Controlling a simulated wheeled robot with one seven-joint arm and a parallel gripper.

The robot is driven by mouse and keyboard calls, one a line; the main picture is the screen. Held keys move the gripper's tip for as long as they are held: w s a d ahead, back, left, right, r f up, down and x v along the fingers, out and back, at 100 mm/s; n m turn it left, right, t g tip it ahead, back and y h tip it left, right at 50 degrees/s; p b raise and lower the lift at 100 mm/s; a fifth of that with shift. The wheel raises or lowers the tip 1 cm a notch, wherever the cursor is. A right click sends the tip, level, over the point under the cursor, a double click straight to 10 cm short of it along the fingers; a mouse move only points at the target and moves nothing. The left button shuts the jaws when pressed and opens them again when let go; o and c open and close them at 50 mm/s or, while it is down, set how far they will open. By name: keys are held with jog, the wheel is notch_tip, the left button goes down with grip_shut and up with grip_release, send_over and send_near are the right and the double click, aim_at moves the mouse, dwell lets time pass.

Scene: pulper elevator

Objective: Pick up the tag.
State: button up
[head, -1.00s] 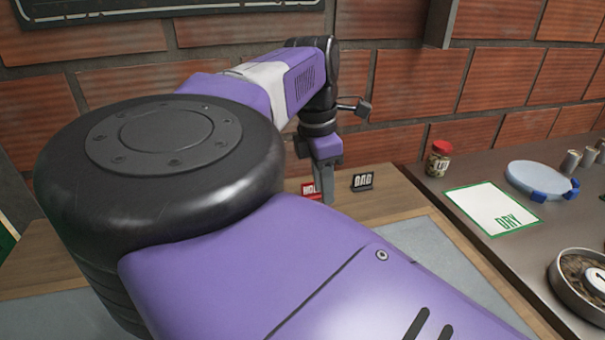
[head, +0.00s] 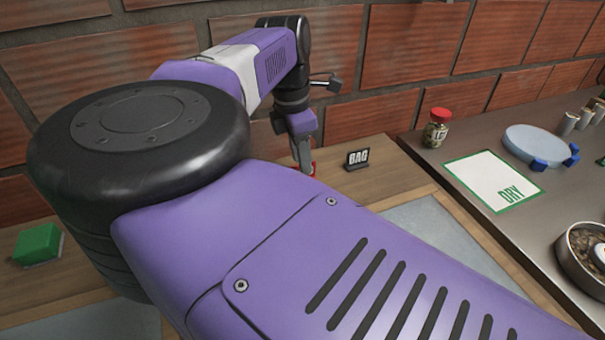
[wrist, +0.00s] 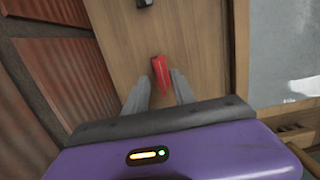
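A small red tag (wrist: 161,75) stands on the wooden surface in the wrist view. It lies between and just beyond the tips of my gripper (wrist: 158,84). The two fingers are apart, with a gap between them, and I see nothing held. In the head view my gripper (head: 304,166) is low at the back of the wooden bench, and only a sliver of the red tag (head: 313,168) shows beside the fingers. A black tag reading BAG (head: 357,159) stands to its right. It also shows as a dark piece at the top of the wrist view (wrist: 145,3).
A brick wall (head: 365,110) rises close behind the bench. To the right, a dark counter holds a red-lidded jar (head: 436,128), a white DRY card (head: 490,180), a pale blue round dish (head: 535,145) and a metal bowl (head: 575,255). A green block (head: 38,245) lies at left.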

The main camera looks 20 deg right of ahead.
notch_tip(320, 180, down, 3)
jog(key=shift+d+r, duration=0.1)
jog(key=shift+d, duration=0.05)
grip_shut()
jog(key=shift+r, duration=0.1)
notch_tip(320, 180, up, 20)
jog(key=p, duration=0.1)
dwell(0.6)
